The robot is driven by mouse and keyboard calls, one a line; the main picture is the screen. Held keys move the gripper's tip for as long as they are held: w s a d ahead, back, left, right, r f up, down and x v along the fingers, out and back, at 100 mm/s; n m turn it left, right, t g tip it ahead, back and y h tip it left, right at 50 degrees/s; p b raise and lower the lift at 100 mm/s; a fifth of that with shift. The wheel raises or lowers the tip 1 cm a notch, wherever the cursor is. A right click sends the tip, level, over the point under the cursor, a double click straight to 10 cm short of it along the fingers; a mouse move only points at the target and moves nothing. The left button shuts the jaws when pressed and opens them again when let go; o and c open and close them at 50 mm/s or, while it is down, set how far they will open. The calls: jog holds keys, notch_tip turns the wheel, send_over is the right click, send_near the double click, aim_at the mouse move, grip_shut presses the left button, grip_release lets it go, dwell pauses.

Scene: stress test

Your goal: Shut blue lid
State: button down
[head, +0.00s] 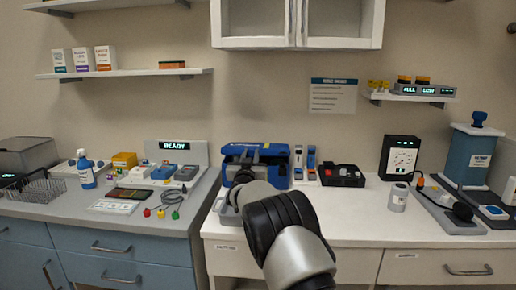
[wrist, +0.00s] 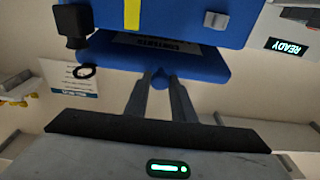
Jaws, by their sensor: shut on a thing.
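The blue lid (head: 256,150) belongs to a blue case (head: 281,170) on the white counter, and it stands raised at the back of the case in the head view. In the wrist view, blue panels fill the upper middle, with a yellow stripe and an upside-down "CONTENTS" label; the lid's edge (wrist: 205,73) lies at the fingertips. My gripper (wrist: 161,76) is shut on a small blue part at that edge. In the head view my arm hides the fingers and part of the case front.
Blue-and-white upright items (head: 305,163) and a black tray (head: 342,175) stand right of the case. A READY panel (head: 174,146) and small devices stand left. A grey canister (head: 398,196) is further right. The white counter between tray and canister is mostly clear.

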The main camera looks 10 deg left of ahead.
jog(key=shift+f+b, duration=0.6)
jog(key=shift+f, duration=1.3)
jog(key=c, duration=1.5)
grip_release()
jog(key=shift+w, duration=0.1)
jog(key=shift+c, duration=0.2)
jog(key=shift+r, duration=0.1)
notch_tip(320, 180, up, 10)
jog(key=p, duration=0.2)
jog(key=shift+p, duration=0.4)
